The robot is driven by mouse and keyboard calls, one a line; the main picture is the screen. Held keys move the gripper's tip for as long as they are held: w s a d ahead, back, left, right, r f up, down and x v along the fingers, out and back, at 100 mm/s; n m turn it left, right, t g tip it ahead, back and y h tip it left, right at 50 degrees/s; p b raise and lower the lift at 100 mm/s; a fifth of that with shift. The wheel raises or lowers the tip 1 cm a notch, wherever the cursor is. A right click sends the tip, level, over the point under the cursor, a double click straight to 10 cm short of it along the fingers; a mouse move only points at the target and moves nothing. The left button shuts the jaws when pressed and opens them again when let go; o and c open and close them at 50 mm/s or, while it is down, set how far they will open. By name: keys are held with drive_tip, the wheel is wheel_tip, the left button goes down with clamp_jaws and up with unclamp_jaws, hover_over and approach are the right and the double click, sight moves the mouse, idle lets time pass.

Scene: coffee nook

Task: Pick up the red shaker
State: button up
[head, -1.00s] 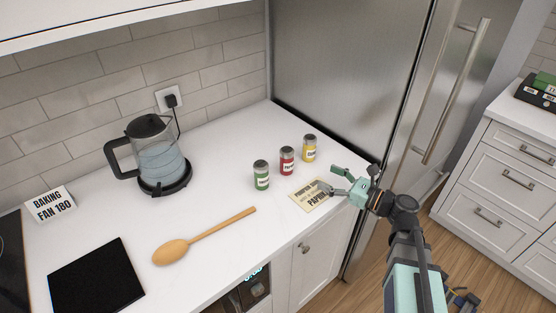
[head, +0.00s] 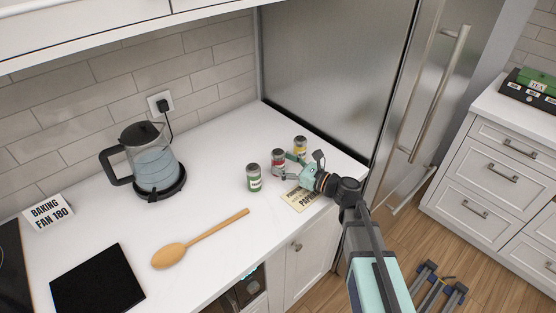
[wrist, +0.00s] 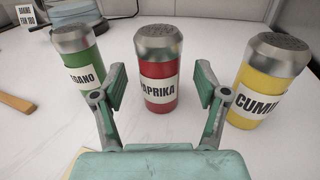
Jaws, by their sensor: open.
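The red shaker (head: 278,163) stands upright on the white counter, between the green shaker (head: 253,178) and the yellow shaker (head: 300,146). In the wrist view the red shaker (wrist: 157,88) has a silver lid and a label reading PAPRIKA. My gripper (head: 293,167) is open, its fingers (wrist: 160,98) spread to the left and right of the red shaker's near side.
A paper card (head: 298,199) lies in front of the shakers, partly under my gripper. A wooden spoon (head: 200,240), a kettle (head: 155,165) and a black square plate (head: 97,280) are to the left. The fridge (head: 340,75) stands behind and right.

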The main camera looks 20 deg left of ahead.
drive_tip(key=x, duration=0.2)
drive_tip(key=shift+a, duration=0.3)
drive_tip(key=c, duration=1.3)
drive_tip(key=shift+r, duration=0.15)
wheel_tip(320, 180, up, 20)
drive_tip(key=b, duration=0.2)
drive_tip(key=o, duration=0.3)
drive_tip(key=shift+c, duration=1.2)
